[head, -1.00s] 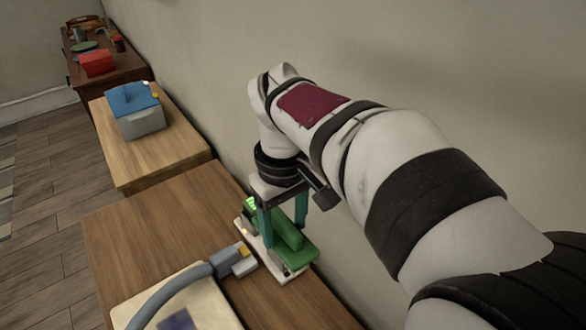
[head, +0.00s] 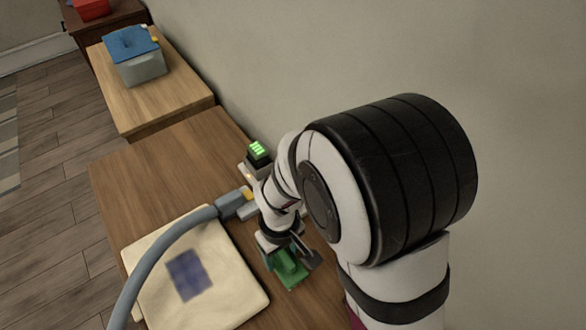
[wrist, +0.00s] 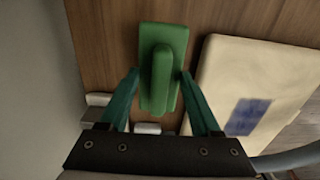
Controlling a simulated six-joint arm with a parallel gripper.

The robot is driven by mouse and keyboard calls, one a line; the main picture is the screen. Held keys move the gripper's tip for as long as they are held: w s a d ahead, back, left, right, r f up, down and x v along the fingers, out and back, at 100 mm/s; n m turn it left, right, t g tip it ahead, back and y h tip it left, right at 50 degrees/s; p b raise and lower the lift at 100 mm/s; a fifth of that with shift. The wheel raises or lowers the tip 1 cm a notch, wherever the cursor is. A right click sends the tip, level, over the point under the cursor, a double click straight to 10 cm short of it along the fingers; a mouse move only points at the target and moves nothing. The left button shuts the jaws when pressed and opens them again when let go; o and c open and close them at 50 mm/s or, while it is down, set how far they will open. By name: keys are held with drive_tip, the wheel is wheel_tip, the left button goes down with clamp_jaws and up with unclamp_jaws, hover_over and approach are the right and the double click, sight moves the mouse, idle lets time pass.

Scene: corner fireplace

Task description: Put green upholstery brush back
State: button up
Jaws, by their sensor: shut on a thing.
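The green upholstery brush (head: 290,272) is in my gripper (head: 284,258) in the head view, over the front right of the near wooden table (head: 160,165). In the wrist view, the brush (wrist: 162,65) shows as a long green block with a raised handle, between the two teal fingers of my gripper (wrist: 160,76). Whether the brush touches the table is hard to tell. A pale base (head: 247,171) with a lit green display (head: 258,149) stands near the wall, partly hidden by my arm.
A grey hose with a nozzle (head: 230,203) arches over a cream cushion (head: 222,262) with a blue patch (head: 187,272), left of the brush. The wall (head: 270,60) is close on the right. A blue-lidded box (head: 137,58) stands on a farther table.

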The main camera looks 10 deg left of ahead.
sight(283, 260)
drive_tip(key=shift+f, duration=1.45)
drive_tip(key=o, duration=1.3)
drive_tip(key=shift+f, duration=0.15)
wheel_tip(283, 260, up, 12)
drive_tip(key=shift+f, duration=0.1)
drive_tip(key=shift+d+r, duration=0.2)
drive_tip(key=shift+r, duration=0.2)
drive_tip(key=s+d+r+m+y, duration=0.1)
drive_tip(key=s+d+r+m, duration=0.5)
drive_tip(key=s+d+m, duration=0.6)
drive_tip(key=d+m, duration=0.1)
drive_tip(key=m, duration=0.1)
drive_tip(key=shift+s+m+y, duration=0.3)
drive_tip(key=shift+y, duration=0.1)
